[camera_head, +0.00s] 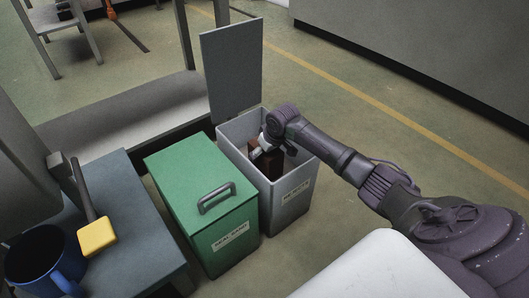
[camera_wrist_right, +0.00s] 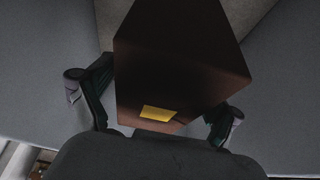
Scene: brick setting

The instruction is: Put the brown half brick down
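The brown half brick (camera_head: 265,157) is inside the open grey bin (camera_head: 291,199), near its rim, partly covered by my right gripper (camera_head: 262,149). In the right wrist view the dark brown brick (camera_wrist_right: 180,60), with a yellow patch on its near end, fills the space between the fingers of my right gripper (camera_wrist_right: 158,108). The gripper looks shut on it. The brick's lower part is hidden by the bin wall, and I cannot tell whether it touches the bin floor. My left gripper is not in view.
The grey bin's lid (camera_head: 232,68) stands open. A green closed bin (camera_head: 203,190) with a handle stands beside it on the left. A blue-grey table (camera_head: 130,215) holds a blue mug (camera_head: 44,262) and a yellow-headed mallet (camera_head: 96,236). Floor behind the right arm is clear.

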